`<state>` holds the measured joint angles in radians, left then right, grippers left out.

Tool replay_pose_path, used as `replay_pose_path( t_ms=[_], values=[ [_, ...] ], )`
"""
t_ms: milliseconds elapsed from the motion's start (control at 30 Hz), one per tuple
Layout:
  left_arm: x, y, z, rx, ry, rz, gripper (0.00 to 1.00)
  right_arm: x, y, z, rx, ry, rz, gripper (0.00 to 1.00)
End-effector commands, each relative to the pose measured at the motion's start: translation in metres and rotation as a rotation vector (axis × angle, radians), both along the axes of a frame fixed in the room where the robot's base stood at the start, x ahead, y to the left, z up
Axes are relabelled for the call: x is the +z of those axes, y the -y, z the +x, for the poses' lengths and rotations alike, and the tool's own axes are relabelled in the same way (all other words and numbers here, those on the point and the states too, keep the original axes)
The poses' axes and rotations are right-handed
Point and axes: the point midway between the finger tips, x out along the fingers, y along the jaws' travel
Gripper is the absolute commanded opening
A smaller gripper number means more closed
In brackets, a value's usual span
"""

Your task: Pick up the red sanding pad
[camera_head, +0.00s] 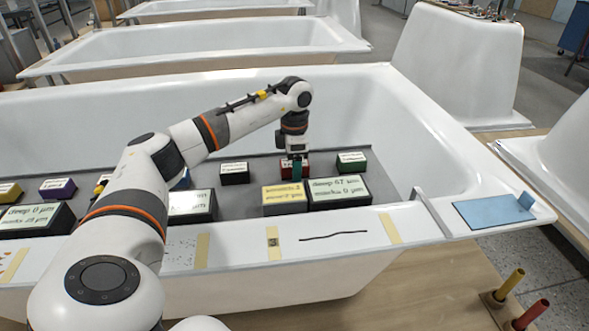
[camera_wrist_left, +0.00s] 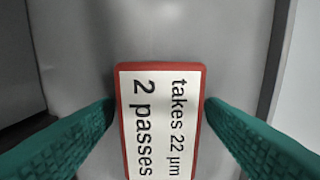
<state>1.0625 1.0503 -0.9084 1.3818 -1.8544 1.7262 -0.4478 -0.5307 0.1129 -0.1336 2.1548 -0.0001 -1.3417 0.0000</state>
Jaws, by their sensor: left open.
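The red sanding pad (camera_head: 286,166) stands in the bathtub, towards the right of the row of pads, partly hidden behind my left gripper. In the left wrist view the red pad (camera_wrist_left: 160,120) shows a white label reading "takes 22 µm" and "2 passes". My left gripper (camera_head: 297,172) points down over the pad in the head view. In the left wrist view its green fingers (camera_wrist_left: 160,112) are open, one on each side of the pad. Whether they touch it I cannot tell. My right gripper is not in view.
A green pad (camera_head: 352,162) stands to the right and a black pad (camera_head: 234,173) to the left. A yellow block (camera_head: 284,200) and a large black block (camera_head: 339,194) stand in front. The bathtub (camera_head: 330,225) rim carries tape and a dark line. A blue sheet (camera_head: 492,211) lies at right.

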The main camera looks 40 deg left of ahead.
Motion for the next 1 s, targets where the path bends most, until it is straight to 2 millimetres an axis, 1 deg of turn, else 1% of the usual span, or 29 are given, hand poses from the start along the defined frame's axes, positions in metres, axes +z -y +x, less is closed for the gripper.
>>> replay_pose_path(
  t_ms=[67, 300, 367, 567, 667, 700, 767, 1000],
  values=[
    [0.0, 0.0, 0.0, 0.0, 0.0, 0.0, 0.65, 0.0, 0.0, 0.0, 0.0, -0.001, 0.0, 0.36],
    [0.001, 0.0, 0.0, 0.0, 0.0, 0.0, 0.26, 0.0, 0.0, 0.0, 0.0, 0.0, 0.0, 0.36],
    [0.001, 0.0, 0.0, 0.0, 0.0, 0.0, 0.17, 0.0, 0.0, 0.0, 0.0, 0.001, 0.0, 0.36],
    [0.001, 0.0, 0.0, 0.0, 0.0, 0.0, 0.17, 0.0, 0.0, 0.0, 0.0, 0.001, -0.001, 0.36],
    [0.007, 0.0, 0.0, 0.0, 0.001, 0.0, 0.17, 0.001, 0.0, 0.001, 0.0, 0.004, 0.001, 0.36],
    [0.012, 0.0, 0.001, 0.0, 0.002, 0.0, 0.17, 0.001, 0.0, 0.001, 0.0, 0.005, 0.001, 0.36],
    [0.022, 0.0, 0.001, 0.0, 0.004, 0.0, 0.17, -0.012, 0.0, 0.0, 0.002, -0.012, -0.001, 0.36],
    [0.072, 0.0, 0.001, 0.0, 0.003, -0.001, 0.17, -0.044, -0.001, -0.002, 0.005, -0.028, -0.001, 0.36]
  ],
)
